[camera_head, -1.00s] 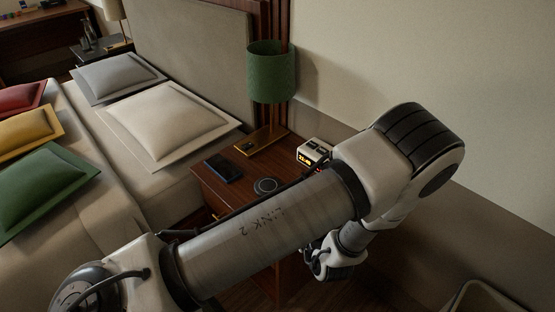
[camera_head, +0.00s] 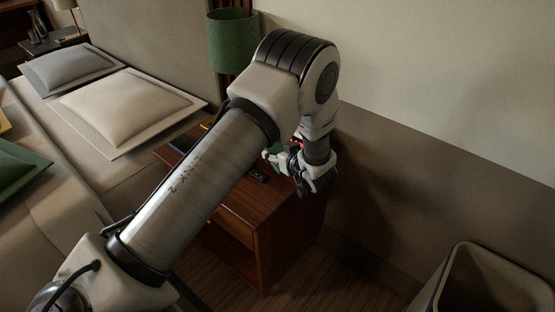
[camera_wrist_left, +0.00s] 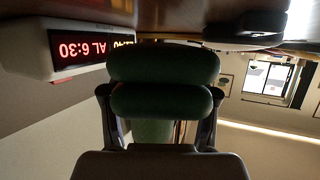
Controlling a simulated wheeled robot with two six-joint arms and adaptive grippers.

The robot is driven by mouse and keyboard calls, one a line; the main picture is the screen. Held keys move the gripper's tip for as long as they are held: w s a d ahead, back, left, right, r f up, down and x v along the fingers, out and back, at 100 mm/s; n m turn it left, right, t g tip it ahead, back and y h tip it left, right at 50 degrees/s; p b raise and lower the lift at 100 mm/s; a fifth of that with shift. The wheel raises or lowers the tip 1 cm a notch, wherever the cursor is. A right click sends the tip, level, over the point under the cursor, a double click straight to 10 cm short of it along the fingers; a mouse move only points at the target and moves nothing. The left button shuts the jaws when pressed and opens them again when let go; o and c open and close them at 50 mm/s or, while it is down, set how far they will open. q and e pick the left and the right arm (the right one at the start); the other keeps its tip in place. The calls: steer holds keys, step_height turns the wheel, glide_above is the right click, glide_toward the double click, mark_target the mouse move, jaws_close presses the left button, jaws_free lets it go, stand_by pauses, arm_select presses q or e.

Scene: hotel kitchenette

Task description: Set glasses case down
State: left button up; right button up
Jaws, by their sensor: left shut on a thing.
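The green glasses case (camera_wrist_left: 165,65) is a rounded, two-part shape in the left wrist view, which is upside down. My left gripper (camera_wrist_left: 160,115) is shut on it, one finger at each side. In the head view, a bit of the green case (camera_head: 272,153) shows beside my left gripper (camera_head: 288,163), over the right part of the wooden nightstand (camera_head: 262,205). I cannot tell whether the case touches the nightstand top. My right gripper is not in view.
An alarm clock (camera_wrist_left: 75,48) with red digits stands close to the case. A round dark object (camera_wrist_left: 245,28) lies on the nightstand on the other side. A small dark object (camera_head: 258,175) lies near the gripper. The green lamp (camera_head: 233,40) stands behind. A bin (camera_head: 490,280) is at lower right.

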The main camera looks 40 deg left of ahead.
arm_select(q)
steer(key=shift+f, duration=1.05)
steer(key=shift+f, duration=0.1)
steer(key=o, duration=1.2)
